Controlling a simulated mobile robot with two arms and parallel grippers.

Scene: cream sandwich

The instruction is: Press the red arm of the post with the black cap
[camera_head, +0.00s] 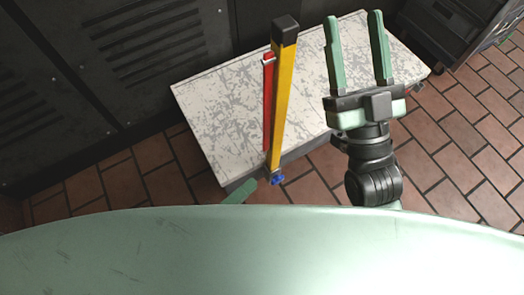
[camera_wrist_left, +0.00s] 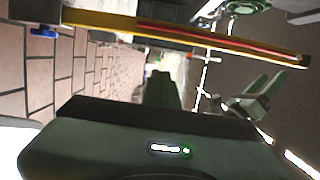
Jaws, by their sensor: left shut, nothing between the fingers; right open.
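The yellow post (camera_head: 284,105) stands upright near the front edge of the speckled table, with a black cap (camera_head: 286,30) on top. The red arm (camera_head: 267,100) runs along its left side, close to it. In the left wrist view the post (camera_wrist_left: 100,20) lies across the top of the picture with the red arm (camera_wrist_left: 215,40) along it. My left gripper (camera_head: 240,190) shows only as a green tip, left of the post's foot; it is shut and empty (camera_wrist_left: 161,88), apart from the post. My right gripper (camera_head: 356,50) is open and empty, right of the post.
The speckled table (camera_head: 215,110) has clear room left of the post. A small blue piece (camera_head: 278,180) is at the post's foot. Dark lockers (camera_head: 120,70) stand behind, and a dark cart (camera_head: 455,40) at the back right. Brick floor (camera_head: 470,150) is open.

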